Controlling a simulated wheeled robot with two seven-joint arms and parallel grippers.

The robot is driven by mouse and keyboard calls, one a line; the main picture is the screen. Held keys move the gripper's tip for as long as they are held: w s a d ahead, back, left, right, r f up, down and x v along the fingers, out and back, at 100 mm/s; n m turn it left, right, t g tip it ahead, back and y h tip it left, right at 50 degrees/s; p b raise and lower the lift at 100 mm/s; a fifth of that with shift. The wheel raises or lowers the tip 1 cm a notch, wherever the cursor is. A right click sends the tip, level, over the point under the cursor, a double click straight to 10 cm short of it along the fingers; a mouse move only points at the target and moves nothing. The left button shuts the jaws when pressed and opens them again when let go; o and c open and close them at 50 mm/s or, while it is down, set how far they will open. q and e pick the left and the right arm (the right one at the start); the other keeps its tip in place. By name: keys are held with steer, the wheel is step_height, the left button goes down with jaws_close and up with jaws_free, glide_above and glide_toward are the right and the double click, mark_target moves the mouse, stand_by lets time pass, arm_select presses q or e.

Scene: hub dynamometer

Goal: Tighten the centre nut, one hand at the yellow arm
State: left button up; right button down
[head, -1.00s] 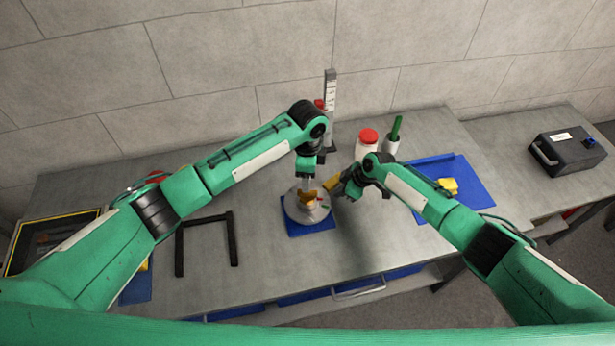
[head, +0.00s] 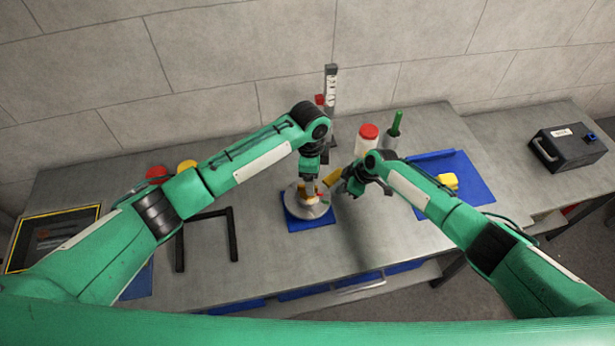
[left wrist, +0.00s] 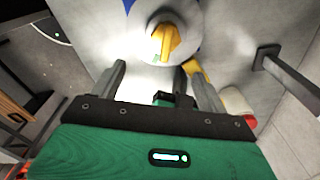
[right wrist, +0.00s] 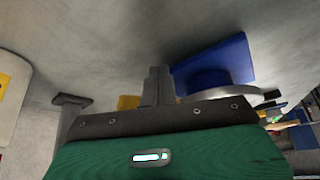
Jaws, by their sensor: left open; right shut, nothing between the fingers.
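The hub unit is a round pale metal disc (head: 315,211) on a blue base (head: 312,225), in the middle of the bench. A yellow centre nut (left wrist: 165,42) stands on the disc in the left wrist view. The yellow arm (head: 331,176) sticks out at the disc's upper right. My left gripper (head: 309,186) points down over the centre, open, with the nut just beyond its fingertips in the left wrist view. My right gripper (head: 349,186) is shut and empty beside the yellow arm. In the right wrist view its fingers (right wrist: 156,84) partly hide a yellow piece (right wrist: 128,102).
A red-capped white jar (head: 367,140) and a green-handled tool in a cup (head: 394,132) stand behind my right gripper. A blue mat (head: 470,183) with a yellow block (head: 448,181) lies right. A black frame (head: 232,235) lies left. A grey scaled post (head: 331,90) stands behind the hub.

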arm_select(q)
steer(key=s+d+f+n+t+h, duration=0.2)
steer(key=s+d+t+h, duration=0.15)
steer(key=d+h, duration=0.35)
steer(key=s+d+f+n+t+h, duration=0.2)
steer(key=s+d+t+h, duration=0.15)
steer(key=d, duration=0.45)
steer(key=s+a+f+n+t+y, duration=0.2)
steer(key=a+n+t+y, duration=0.4)
steer(key=a, duration=0.3)
steer(key=s+a+f+n+t+y, duration=0.25)
steer(key=a+n+t+y, duration=0.2)
steer(key=a+n, duration=0.35)
steer(key=shift+t+h, duration=0.25)
steer(key=shift+h, duration=0.05)
steer(key=w, duration=1.2)
steer(key=shift+w+d, duration=0.25)
steer(key=shift+d, duration=0.1)
steer(key=c, duration=1)
steer(key=shift+h, duration=0.3)
